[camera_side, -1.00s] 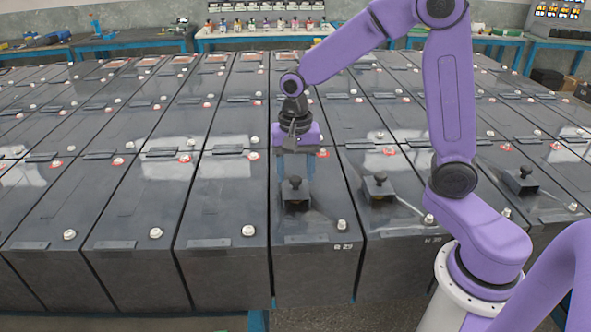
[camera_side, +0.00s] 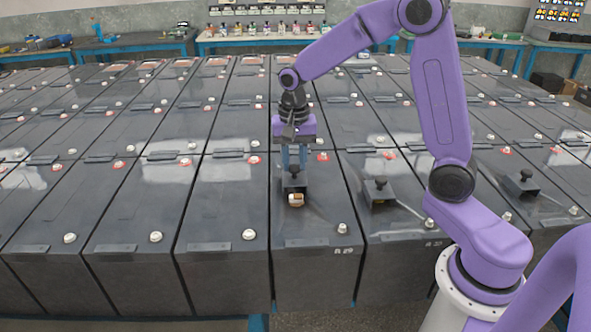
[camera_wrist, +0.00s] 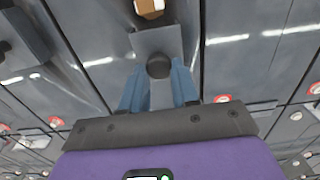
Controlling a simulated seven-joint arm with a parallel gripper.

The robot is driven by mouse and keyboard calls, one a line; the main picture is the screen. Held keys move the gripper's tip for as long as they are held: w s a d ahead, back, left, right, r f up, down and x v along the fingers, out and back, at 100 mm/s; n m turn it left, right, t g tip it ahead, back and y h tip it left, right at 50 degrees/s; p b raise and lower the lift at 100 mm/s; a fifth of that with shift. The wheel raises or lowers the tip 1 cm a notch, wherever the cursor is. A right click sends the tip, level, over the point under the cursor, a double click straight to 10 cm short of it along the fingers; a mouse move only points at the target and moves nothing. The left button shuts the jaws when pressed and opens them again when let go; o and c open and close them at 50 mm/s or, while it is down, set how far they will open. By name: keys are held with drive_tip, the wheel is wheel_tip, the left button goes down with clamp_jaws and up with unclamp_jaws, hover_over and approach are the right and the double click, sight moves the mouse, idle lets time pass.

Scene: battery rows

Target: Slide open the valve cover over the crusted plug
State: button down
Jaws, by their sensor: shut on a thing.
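My gripper (camera_side: 293,163) is over the front middle battery, its blue fingers closed around the black knob of the valve cover (camera_side: 293,183). In the wrist view the fingers (camera_wrist: 159,88) sit on either side of the round knob, on the grey cover plate (camera_wrist: 157,41). The crusted plug (camera_side: 296,200), brown-orange with a white part, shows just in front of the cover and is uncovered, at least in part. The plug also shows at the top edge of the wrist view (camera_wrist: 149,8), cut off by the frame.
Two more covers with black knobs stand on batteries to the right, one near (camera_side: 378,190) and one farther right (camera_side: 520,183). White terminal caps (camera_side: 342,228) stand up from the battery tops. Batteries to the left (camera_side: 225,200) have clear tops.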

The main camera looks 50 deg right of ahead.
drive_tip(key=shift+w+d, duration=0.9)
drive_tip(key=shift+w, duration=0.05)
drive_tip(key=c, duration=0.8)
unclamp_jaws()
wheel_tip(320, 180, up, 18)
drive_tip(key=shift+f, duration=0.25)
